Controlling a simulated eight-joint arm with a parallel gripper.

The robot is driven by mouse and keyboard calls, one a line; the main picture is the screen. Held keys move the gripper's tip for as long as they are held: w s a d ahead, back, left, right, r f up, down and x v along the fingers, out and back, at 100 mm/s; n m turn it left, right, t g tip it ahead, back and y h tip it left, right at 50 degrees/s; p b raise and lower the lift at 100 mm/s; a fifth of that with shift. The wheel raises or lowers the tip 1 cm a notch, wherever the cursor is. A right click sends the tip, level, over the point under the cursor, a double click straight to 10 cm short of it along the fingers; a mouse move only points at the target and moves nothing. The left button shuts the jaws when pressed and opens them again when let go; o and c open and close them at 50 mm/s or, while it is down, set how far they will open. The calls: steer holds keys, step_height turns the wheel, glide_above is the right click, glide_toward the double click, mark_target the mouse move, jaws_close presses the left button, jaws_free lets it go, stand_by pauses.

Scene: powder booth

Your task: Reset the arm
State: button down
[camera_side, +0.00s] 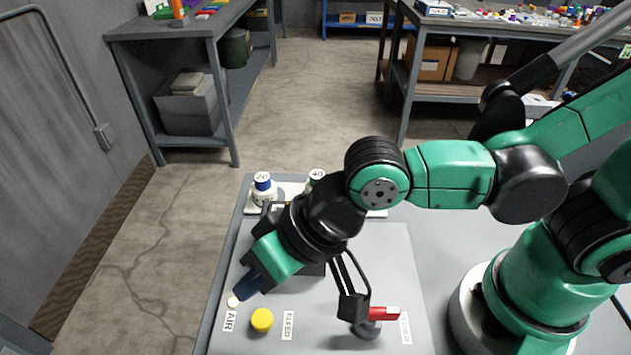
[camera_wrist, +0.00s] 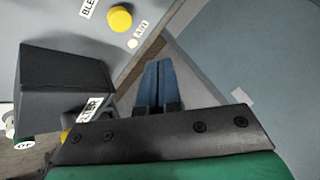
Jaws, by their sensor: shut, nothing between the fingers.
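My gripper (camera_side: 243,292) has dark blue fingers pressed together with nothing between them. It points down at the left edge of the grey bench panel (camera_side: 390,255). In the side view its tips are right by a small white button (camera_side: 233,302) near the AIR label (camera_side: 230,320). In the wrist view the shut fingertips (camera_wrist: 158,66) show apart from the white button (camera_wrist: 132,43); I cannot tell their height above the panel. A yellow knob (camera_side: 262,320) sits beside the BLEED label (camera_side: 288,325); it also shows in the wrist view (camera_wrist: 120,18).
A red-handled valve (camera_side: 384,313) stands at the panel's front right. A dark box (camera_wrist: 65,80) is close beside my gripper, partly hidden in the side view. A blue-capped bottle (camera_side: 263,190) stands behind my wrist. Floor lies beyond the bench's left edge.

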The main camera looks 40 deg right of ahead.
steer(key=w+d+r, duration=0.1)
steer(key=d, duration=0.2)
steer(key=w+d+r+m+h, duration=0.1)
steer(key=d, duration=0.2)
steer(key=w+d+r+g+h, duration=0.1)
steer(key=d, duration=0.3)
steer(key=shift+m, duration=0.4)
steer(key=w+d+t+h, duration=0.1)
steer(key=d+t+h, duration=0.2)
steer(key=d, duration=0.9)
steer(key=shift+w+d+r+n+t+h, duration=0.3)
steer(key=shift+w+h, duration=0.1)
steer(key=s+a+r+n+g, duration=0.2)
steer(key=a+n+g, duration=0.1)
steer(key=a, duration=0.8)
steer(key=s+a+r+n+g, duration=0.2)
steer(key=a+n+g, duration=0.2)
steer(key=a, duration=0.7)
steer(key=shift+s+a+n, duration=0.25)
steer(key=shift+a+n, duration=0.15)
steer(key=shift+n, duration=0.6)
steer(key=shift+f, duration=0.1)
